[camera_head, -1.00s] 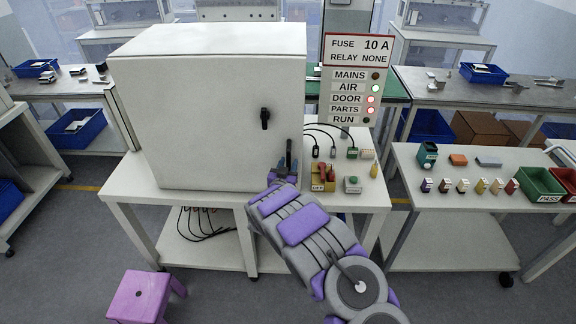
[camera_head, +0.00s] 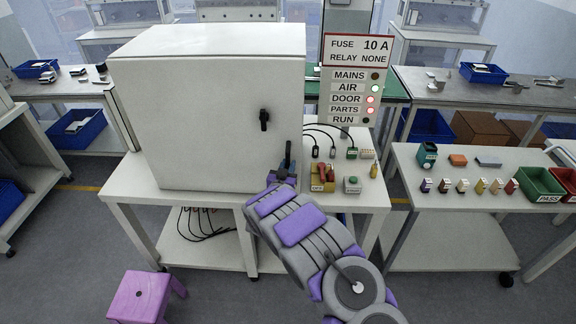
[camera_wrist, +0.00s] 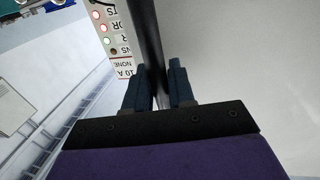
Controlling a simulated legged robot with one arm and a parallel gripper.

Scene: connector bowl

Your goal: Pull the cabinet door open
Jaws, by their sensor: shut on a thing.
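The white cabinet (camera_head: 200,110) stands on a white bench, and its front door (camera_head: 190,125) looks shut. A black latch handle (camera_head: 264,119) sits on the door's right side. A black vertical bar handle (camera_head: 288,152) is lower, near the door's right edge. My gripper (camera_head: 282,172) is at this bar. In the wrist view my gripper (camera_wrist: 159,85) has its two dark blue fingers on either side of the black bar (camera_wrist: 148,45), shut on it. The pale door face (camera_wrist: 240,70) fills the right of that view.
A sign with status lamps (camera_head: 355,80) stands right of the cabinet. Cables, a yellow holder (camera_head: 322,178) with red parts and a green-button box (camera_head: 352,185) lie on the bench beside my gripper. A purple stool (camera_head: 140,297) stands on the floor at front left.

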